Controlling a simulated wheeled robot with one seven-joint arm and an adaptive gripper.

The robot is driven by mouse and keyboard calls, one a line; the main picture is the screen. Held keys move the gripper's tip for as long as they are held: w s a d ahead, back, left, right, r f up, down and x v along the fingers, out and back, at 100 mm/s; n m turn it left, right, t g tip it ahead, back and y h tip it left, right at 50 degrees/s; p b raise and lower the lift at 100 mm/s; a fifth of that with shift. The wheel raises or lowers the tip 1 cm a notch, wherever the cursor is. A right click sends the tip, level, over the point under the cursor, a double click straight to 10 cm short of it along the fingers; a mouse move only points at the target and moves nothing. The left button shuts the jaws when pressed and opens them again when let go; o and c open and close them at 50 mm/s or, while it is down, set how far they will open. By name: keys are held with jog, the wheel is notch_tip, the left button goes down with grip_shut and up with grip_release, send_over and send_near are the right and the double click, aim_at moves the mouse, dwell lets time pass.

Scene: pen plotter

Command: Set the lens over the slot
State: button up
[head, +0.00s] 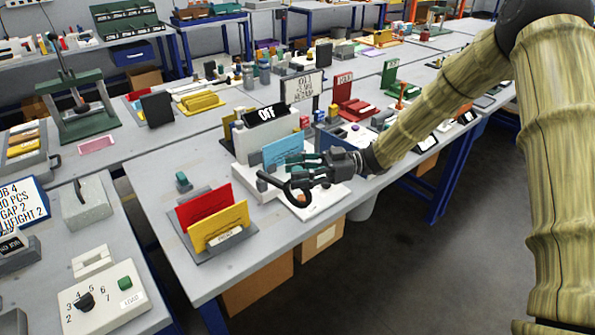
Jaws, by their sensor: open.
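My gripper (283,177) is open, at the end of my arm, above the front part of a white machine near the table's front edge. The machine has a white base (328,198), a light blue panel (282,149) and a black sign reading OFF (266,114). Teal parts (296,161) show just behind my gripper; whether they touch it I cannot tell. A dark rounded shape lies at the fingers, and I cannot tell whether it is part of my gripper or a separate piece. I cannot make out a lens or a slot for certain; my gripper hides part of the machine.
Left of the machine, a grey holder carries a red plate (204,204) and a yellow plate (219,226). A small teal block (183,182) lies behind them. A white box with a dial (104,298) stands on the left table. The grey tabletop (150,172) is bare around the block.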

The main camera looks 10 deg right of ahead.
jog(key=shift+d, duration=0.15)
jog(key=w+d, duration=0.1)
jog(key=d, duration=1)
jog(key=shift+w+d, duration=0.15)
jog(key=shift+d, duration=0.2)
